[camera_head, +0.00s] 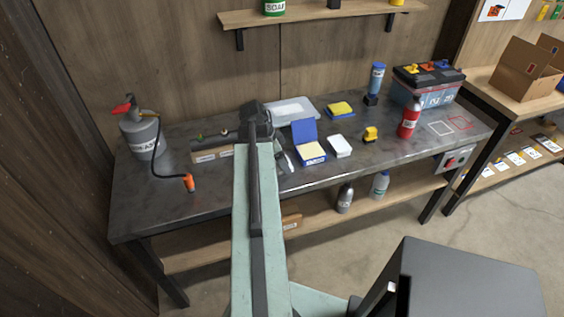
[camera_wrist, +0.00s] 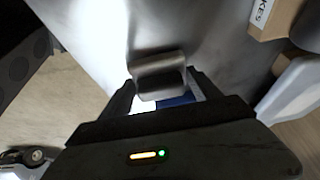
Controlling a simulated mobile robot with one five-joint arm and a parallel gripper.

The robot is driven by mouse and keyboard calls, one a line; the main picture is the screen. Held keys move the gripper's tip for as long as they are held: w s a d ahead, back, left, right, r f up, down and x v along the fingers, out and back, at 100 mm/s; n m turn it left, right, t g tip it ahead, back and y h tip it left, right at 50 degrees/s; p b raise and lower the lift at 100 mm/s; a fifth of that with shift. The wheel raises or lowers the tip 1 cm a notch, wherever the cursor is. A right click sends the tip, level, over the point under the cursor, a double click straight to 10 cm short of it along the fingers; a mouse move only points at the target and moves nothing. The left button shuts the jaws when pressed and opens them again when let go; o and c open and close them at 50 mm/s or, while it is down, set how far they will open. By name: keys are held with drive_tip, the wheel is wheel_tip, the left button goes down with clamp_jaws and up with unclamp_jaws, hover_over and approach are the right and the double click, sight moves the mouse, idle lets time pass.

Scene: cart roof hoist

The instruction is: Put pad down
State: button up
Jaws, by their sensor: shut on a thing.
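My gripper (camera_wrist: 160,90) is shut on a small grey block with rounded edges, apparently the pad (camera_wrist: 158,76). The pad sits between the two dark fingers, over the grey metal top of the bench. A strip of blue and a bright white patch show just behind it; I cannot tell what they belong to. In the head view my arm covers the middle of the bench (camera_head: 210,205), and the pad cannot be made out there. I cannot tell how high the pad is above the metal.
A grey canister (camera_head: 142,137) with a hose stands at the left. An open blue box (camera_head: 304,131), a white block (camera_head: 340,146), a yellow sponge (camera_head: 341,109), a red bottle (camera_head: 409,118) and a battery (camera_head: 428,86) stand right of my arm. The front left of the bench is clear.

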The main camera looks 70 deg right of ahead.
drive_tip(key=shift+f, duration=0.2)
drive_tip(key=o, duration=1.2)
drive_tip(key=shift+r, duration=0.1)
drive_tip(key=shift+w+r+p, duration=0.1)
drive_tip(key=shift+r+p, duration=0.35)
drive_tip(key=shift+r, duration=0.1)
drive_tip(key=p+v, duration=1)
drive_tip(key=v, duration=0.1)
drive_tip(key=shift+w+a+r, duration=0.1)
drive_tip(key=shift+a, duration=0.05)
